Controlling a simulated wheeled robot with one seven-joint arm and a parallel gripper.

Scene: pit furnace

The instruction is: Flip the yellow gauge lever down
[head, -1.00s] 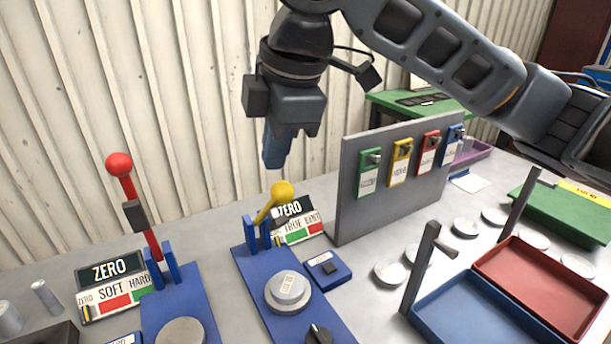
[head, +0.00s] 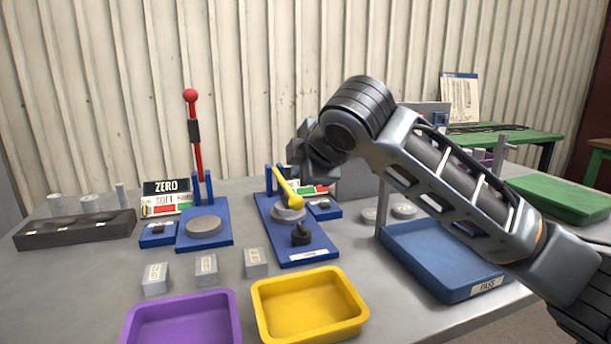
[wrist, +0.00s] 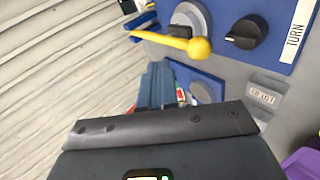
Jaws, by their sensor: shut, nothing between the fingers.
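The yellow gauge lever (head: 286,184) with its ball knob is tipped down from blue upright posts on a blue base (head: 311,241), over a round grey pad (head: 288,214). In the wrist view the yellow lever (wrist: 178,42) lies across the pad, its knob on the right. My gripper (wrist: 158,72) is shut and empty, its fingers beside the lever. Whether they touch it I cannot tell. In the head view my gripper's body (head: 318,152) is just right of and above the lever; its fingertips are not clear there.
A red-knobbed lever (head: 196,150) stands upright on the gauge to the left. A black knob (head: 300,235) sits on the yellow lever's base. Yellow (head: 262,315) and purple (head: 130,325) trays are in front, a blue tray (head: 400,265) at right. Several grey blocks lie between.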

